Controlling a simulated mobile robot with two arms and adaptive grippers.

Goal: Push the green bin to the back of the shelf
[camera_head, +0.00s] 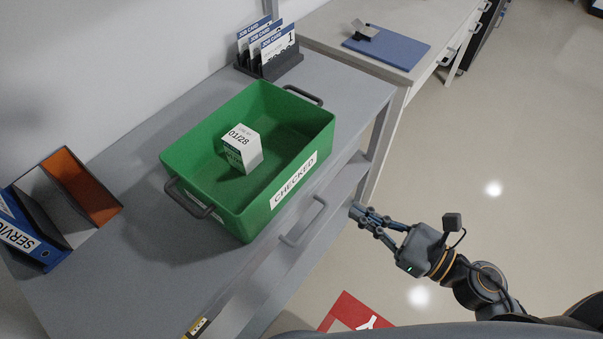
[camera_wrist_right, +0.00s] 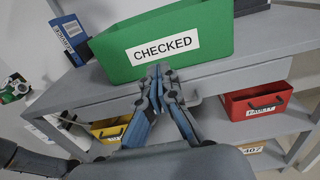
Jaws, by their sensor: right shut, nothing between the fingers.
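The green bin (camera_head: 302,169) labelled CHECKED stands upright on the grey shelf top (camera_head: 337,88), near its front edge. It has a dark handle at each end and a small white and green box (camera_head: 240,148) inside. Bare shelf surface lies between the bin and the wall. My right gripper (camera_head: 358,211) is shut and empty, in front of the shelf and to the right of the bin in the head view. In the right wrist view the shut fingertips (camera_wrist_right: 158,72) appear just in front of the bin's labelled face (camera_wrist_right: 205,22); I cannot tell whether they touch. My left gripper is not in view.
Job cards in a dark holder (camera_head: 270,67) stand behind the bin. Binders (camera_head: 62,195) stand at the left end. A drawer handle (camera_head: 304,222) juts from the front. Red (camera_wrist_right: 262,100) and yellow (camera_wrist_right: 104,128) bins sit on the lower shelf. Open floor lies right.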

